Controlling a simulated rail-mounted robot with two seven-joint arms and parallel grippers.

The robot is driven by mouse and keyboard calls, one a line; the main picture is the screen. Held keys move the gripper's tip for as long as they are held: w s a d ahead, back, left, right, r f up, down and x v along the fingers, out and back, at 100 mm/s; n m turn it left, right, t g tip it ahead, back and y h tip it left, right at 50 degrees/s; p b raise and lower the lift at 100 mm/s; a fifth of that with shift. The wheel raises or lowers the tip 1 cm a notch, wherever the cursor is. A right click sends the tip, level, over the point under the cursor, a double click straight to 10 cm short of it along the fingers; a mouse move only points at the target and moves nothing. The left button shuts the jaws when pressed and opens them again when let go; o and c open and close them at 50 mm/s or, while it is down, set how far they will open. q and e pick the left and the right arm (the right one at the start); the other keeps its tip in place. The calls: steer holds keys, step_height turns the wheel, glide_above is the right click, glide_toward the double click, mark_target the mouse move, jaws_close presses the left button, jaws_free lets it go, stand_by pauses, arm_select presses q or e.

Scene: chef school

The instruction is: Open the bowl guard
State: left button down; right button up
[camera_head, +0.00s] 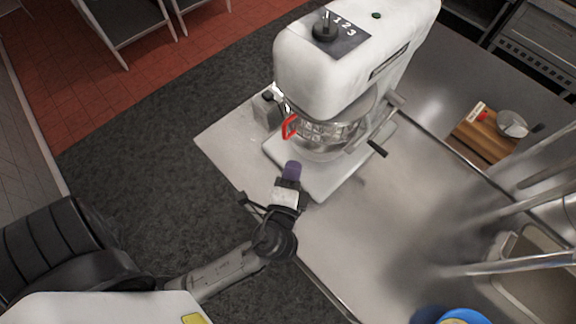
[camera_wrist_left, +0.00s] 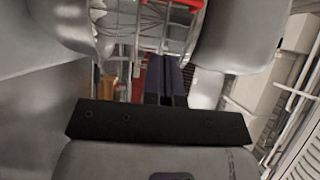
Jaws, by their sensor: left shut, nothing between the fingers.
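A large white stand mixer (camera_head: 335,60) stands on the steel table. Its wire bowl guard (camera_head: 322,131) with a red handle (camera_head: 289,126) sits under the mixer head, over the metal bowl. In the left wrist view the guard's wires (camera_wrist_left: 170,28) and a red part (camera_wrist_left: 185,3) show at the top. My left gripper (camera_head: 292,168) is shut and empty, in front of the mixer and below the red handle in the picture, apart from it. Its fingers (camera_wrist_left: 165,78) are together in the wrist view. My right gripper is not in view.
The steel table (camera_head: 375,225) is clear in front of the mixer. A lever with a black knob (camera_head: 378,148) sticks out at the mixer's right. A wooden board (camera_head: 480,138) with a small pan (camera_head: 512,124) lies farther right. A blue container (camera_head: 463,316) is at the bottom.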

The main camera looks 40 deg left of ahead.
arm_select(q)
steer(key=w+a+p, duration=0.1)
steer(key=w+a, duration=0.2)
steer(key=a, duration=0.2)
steer(key=shift+w+a+p, duration=0.35)
steer(key=shift+a+p, duration=0.05)
